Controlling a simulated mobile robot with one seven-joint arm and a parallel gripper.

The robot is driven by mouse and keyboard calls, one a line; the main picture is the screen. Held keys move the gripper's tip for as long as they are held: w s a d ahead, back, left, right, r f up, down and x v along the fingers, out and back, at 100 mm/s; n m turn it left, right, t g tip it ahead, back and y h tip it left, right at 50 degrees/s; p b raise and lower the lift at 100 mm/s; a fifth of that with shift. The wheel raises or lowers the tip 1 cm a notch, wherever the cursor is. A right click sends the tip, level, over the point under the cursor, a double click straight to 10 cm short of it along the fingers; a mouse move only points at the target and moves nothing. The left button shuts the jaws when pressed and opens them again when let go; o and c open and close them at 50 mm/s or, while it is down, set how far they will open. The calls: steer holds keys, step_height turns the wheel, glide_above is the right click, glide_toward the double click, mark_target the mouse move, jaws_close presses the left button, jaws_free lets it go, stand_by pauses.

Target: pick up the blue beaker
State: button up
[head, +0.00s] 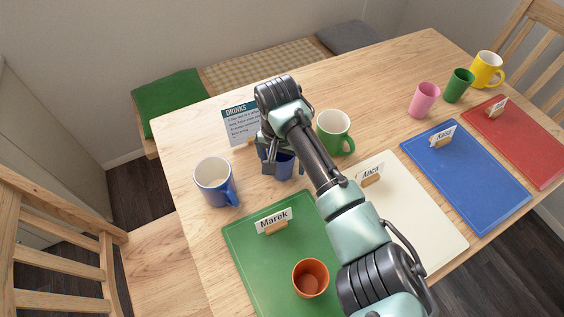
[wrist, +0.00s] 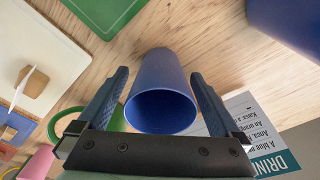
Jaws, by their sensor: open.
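The blue beaker (wrist: 160,70) stands on the wooden table between the two fingers of my gripper (wrist: 159,78) in the wrist view. A small gap of table shows on each side, so the fingers appear not to press on it. Its open mouth faces the camera and looks empty. In the head view the blue beaker (head: 286,167) is partly hidden by my gripper (head: 276,166), which is around it from above. My gripper is open and holds nothing.
A blue mug (head: 213,182) stands left of the beaker and a green mug (head: 333,130) right of it. A drinks card (head: 240,122) stands close behind. The Marek card (head: 272,220) and an orange beaker (head: 310,279) are on the green mat (head: 245,255) in front.

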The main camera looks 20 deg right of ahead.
steer(key=shift+f, duration=0.4)
steer(key=shift+c, duration=0.2)
steer(key=c, duration=1.2)
steer(key=shift+r, duration=0.1)
steer(key=shift+c, duration=0.2)
